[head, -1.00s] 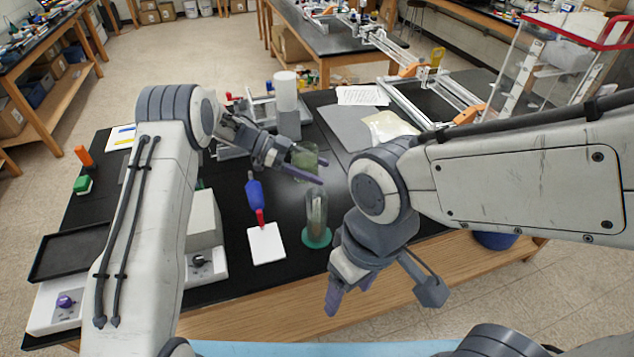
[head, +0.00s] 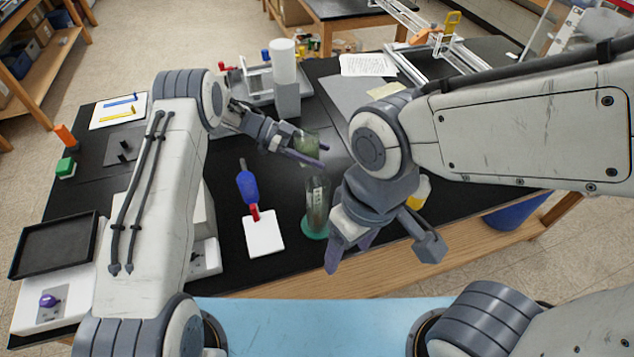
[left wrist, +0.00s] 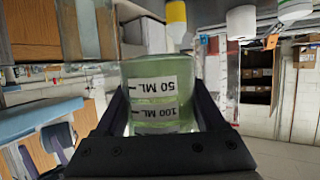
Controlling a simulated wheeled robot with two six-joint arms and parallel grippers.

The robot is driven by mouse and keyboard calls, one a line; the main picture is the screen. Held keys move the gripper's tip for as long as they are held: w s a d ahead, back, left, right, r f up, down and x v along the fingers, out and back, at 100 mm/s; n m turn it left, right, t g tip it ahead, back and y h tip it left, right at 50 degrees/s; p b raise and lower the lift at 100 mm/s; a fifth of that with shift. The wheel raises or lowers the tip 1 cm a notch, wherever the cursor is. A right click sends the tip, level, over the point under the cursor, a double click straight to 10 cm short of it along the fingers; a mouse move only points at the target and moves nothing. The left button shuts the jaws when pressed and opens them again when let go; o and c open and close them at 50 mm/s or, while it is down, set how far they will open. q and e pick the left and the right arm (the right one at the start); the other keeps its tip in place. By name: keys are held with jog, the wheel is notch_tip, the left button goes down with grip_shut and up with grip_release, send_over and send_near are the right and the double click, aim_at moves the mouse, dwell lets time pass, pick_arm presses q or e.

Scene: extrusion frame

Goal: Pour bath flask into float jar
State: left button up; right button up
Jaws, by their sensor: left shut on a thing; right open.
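The bath flask (head: 309,145), clear with green contents, is held in my left gripper (head: 306,155), above the black bench. In the left wrist view the flask (left wrist: 155,95) sits between the fingers, with 50 ML and 100 ML labels facing the camera. A tall clear cylinder on a round green base, which I take for the float jar (head: 316,203), stands upright on the bench, nearer than the flask and apart from it. My right gripper (head: 349,255) is open and empty, just right of and nearer than the jar, over the bench's front edge.
A yellow-and-white container (head: 420,192) stands behind my right wrist. A grey stand with a white cylinder (head: 284,68) is at the back. A black tray (head: 52,247) is far left.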

aim_at(312, 148)
pick_arm(q)
jog(key=shift+s+r+m+t+y+p, duration=0.25)
jog(key=shift+r+p, duration=0.35)
jog(key=shift+p, duration=0.35)
jog(key=shift+s+r+m+t+y+p, duration=0.15)
jog(key=shift+r+m+t+y+p, duration=0.1)
jog(key=shift+r+p, duration=0.55)
jog(key=shift+s+d+m+t+p, duration=0.1)
jog(key=shift+s+m+t+p, duration=0.25)
jog(key=shift+p, duration=0.4)
jog(key=shift+s+m+t+y, duration=0.2)
jog(key=shift+m+t+y, duration=0.15)
jog(key=shift+y, duration=0.05)
jog(key=shift+s+d+r+m+t+y, duration=0.3)
jog(key=shift+s+r+m+t+y, duration=0.25)
jog(key=shift+s+m+t, duration=0.3)
jog(key=shift+r+m+t, duration=0.35)
jog(key=shift+t, duration=0.3)
jog(key=shift+w+f, duration=0.1)
jog(key=shift+w, duration=0.05)
jog(key=shift+t+y, duration=0.25)
jog(key=shift+t, duration=0.05)
jog(key=shift+f+m, duration=0.1)
jog(key=shift+m, duration=0.2)
